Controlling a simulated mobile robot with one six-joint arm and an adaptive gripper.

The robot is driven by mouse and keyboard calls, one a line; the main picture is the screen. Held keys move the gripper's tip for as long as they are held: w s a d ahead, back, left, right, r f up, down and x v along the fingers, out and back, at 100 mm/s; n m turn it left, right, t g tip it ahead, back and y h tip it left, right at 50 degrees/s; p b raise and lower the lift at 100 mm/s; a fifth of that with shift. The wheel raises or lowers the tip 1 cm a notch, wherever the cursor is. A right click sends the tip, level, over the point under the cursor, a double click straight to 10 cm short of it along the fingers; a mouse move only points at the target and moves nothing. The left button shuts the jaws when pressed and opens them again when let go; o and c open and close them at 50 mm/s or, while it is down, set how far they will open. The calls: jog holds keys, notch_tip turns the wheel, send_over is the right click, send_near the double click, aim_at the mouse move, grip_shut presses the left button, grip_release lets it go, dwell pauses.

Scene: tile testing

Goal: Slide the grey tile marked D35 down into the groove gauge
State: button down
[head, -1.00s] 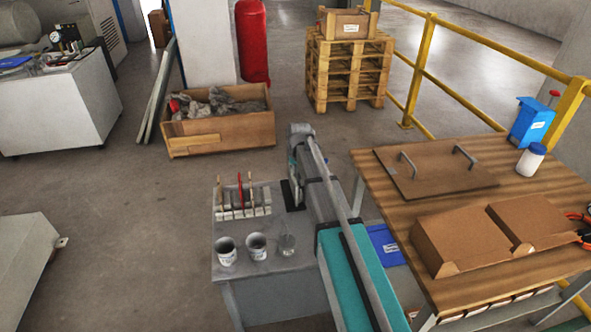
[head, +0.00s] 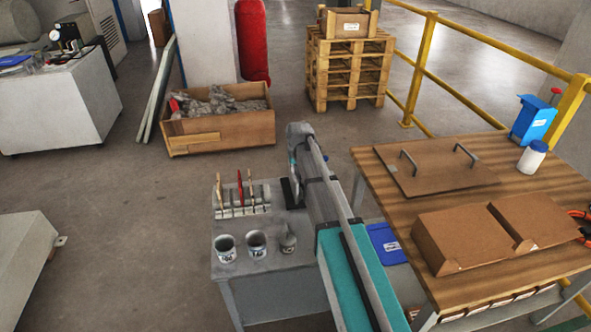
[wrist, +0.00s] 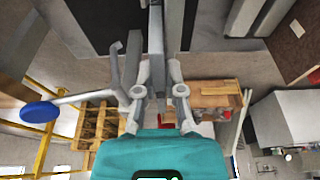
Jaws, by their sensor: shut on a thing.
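My gripper (wrist: 156,42) shows in the wrist view, its fingers closed around a narrow grey piece (wrist: 156,28) seen edge-on. This looks like the grey tile, but no D35 marking is readable. A dark flat surface (wrist: 92,22) lies beyond the fingertips. In the head view my arm hides most of the gripper and the tile. A black plate (head: 288,194) shows beside the arm on the small grey table (head: 262,290). The groove gauge cannot be made out clearly, and I cannot tell whether the tile touches it.
A rack (head: 243,211) with red and tan upright pieces stands left of my arm. A wooden bench (head: 400,210) with a handled board (head: 436,168) is at the right.

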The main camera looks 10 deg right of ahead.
jog(key=c, duration=0.7)
grip_release()
jog(key=shift+r, duration=0.2)
